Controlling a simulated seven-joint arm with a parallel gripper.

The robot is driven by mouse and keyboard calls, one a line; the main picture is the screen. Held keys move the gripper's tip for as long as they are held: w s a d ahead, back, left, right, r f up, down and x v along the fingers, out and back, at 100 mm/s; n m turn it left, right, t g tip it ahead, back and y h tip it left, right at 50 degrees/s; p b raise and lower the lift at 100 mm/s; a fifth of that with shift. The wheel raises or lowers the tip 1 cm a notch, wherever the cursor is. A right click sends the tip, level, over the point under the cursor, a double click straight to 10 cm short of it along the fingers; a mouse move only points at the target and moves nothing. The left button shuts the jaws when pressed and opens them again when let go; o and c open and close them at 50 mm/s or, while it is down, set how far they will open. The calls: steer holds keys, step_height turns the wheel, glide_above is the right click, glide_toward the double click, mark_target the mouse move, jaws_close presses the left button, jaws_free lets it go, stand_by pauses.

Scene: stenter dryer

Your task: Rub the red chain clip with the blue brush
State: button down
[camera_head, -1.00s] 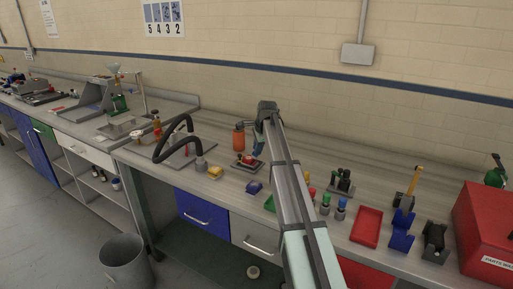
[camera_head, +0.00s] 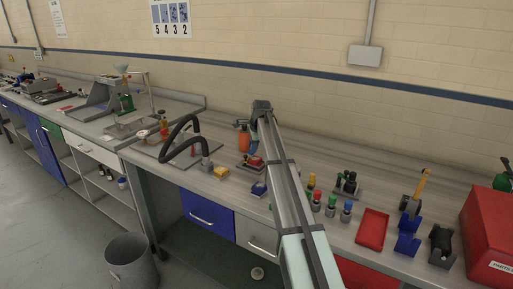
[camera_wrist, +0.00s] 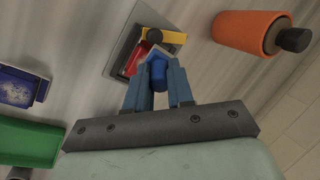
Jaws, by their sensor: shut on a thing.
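My gripper (camera_wrist: 158,84) is shut on a small blue piece, which I take to be the blue brush (camera_wrist: 158,70). The brush is held over a grey plate (camera_wrist: 118,42). The red chain clip (camera_wrist: 137,56) sits on this plate beside a yellow part (camera_wrist: 166,36). The brush appears right against the clip's edge, but I cannot tell whether they touch. In the head view the red clip (camera_head: 254,160) shows left of my arm on the bench. My arm hides most of the gripper and the brush there.
An orange bottle (camera_wrist: 249,32) stands close by the plate; it shows in the head view (camera_head: 244,140) too. A blue block (camera_head: 258,188), a yellow sponge (camera_head: 221,172) and a green tray (camera_wrist: 28,142) lie nearby. A black hose (camera_head: 183,132) arches at the left.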

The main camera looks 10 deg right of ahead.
steer(key=shift+w+a, duration=0.25)
steer(key=shift+r, duration=0.1)
steer(key=shift+r, duration=2.9)
steer(key=shift+r, duration=1.5)
steer(key=shift+f, duration=0.15)
steer(key=shift+s+a+f, duration=0.1)
steer(key=shift+a+f, duration=0.05)
steer(key=shift+f, duration=0.95)
